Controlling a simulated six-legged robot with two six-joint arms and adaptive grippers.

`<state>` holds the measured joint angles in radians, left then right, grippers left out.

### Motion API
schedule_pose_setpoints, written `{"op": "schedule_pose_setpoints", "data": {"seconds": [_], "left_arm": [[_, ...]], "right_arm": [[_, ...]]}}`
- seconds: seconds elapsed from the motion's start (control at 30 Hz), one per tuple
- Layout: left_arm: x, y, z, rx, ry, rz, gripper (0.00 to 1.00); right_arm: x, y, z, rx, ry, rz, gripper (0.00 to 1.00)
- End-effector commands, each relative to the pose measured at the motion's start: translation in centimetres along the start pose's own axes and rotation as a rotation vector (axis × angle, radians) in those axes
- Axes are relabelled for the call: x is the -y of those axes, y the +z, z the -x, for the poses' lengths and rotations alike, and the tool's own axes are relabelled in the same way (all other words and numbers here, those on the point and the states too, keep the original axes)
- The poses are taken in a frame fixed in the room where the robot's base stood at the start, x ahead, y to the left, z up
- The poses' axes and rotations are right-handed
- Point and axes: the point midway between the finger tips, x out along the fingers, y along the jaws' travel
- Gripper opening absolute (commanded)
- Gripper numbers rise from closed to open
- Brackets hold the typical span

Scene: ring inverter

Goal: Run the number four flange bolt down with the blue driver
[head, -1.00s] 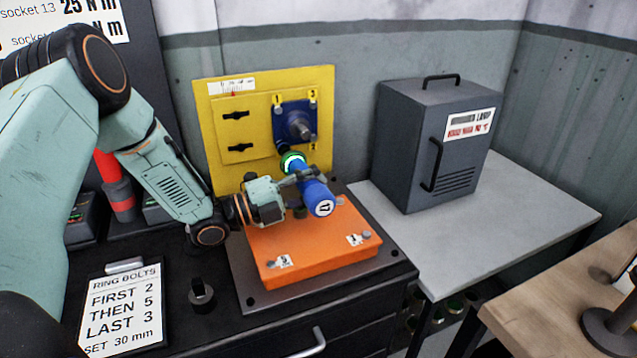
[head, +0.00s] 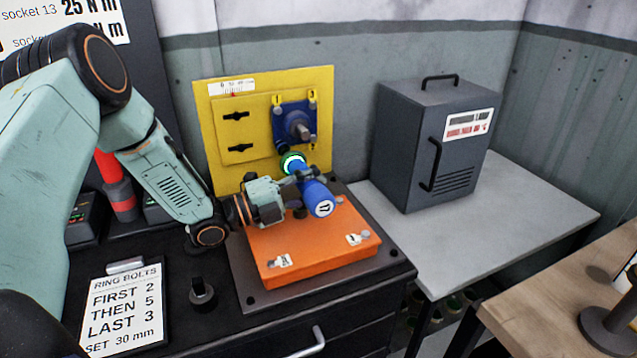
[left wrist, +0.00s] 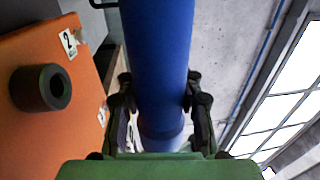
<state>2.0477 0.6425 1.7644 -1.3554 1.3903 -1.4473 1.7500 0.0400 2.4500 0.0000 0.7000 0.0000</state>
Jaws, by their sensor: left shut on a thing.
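The blue driver (head: 316,196) is a blue cylinder marked 17 on its near end, with a lit green ring near its front. My left gripper (head: 306,182) is shut around its body; the driver also shows between the fingers in the left wrist view (left wrist: 158,50). The driver points up and back toward the lower left corner of the blue flange (head: 290,119) on the yellow panel (head: 215,165). Number tags show at the flange's other corners. The driver's nose hides the lower left bolt, so I cannot tell whether they touch. My right gripper is out of view.
An orange block (head: 310,250) with numbered tags lies below the driver. A sign (head: 123,305) listing ring bolt order and a small black socket (head: 202,292) are at the left. A dark grey cabinet (head: 435,145) stands on the grey table (head: 540,205), which has bare space.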

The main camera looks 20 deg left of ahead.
Motion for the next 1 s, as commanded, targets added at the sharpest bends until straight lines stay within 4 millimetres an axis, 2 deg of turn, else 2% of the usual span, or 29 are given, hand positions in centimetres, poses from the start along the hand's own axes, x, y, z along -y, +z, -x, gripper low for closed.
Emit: {"op": "schedule_pose_setpoints", "data": {"seconds": [1.0], "left_arm": [[0.15,1.03,-0.05,0.000,-0.005,-0.004,0.00]], "right_arm": [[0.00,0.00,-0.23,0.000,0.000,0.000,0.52]]}}
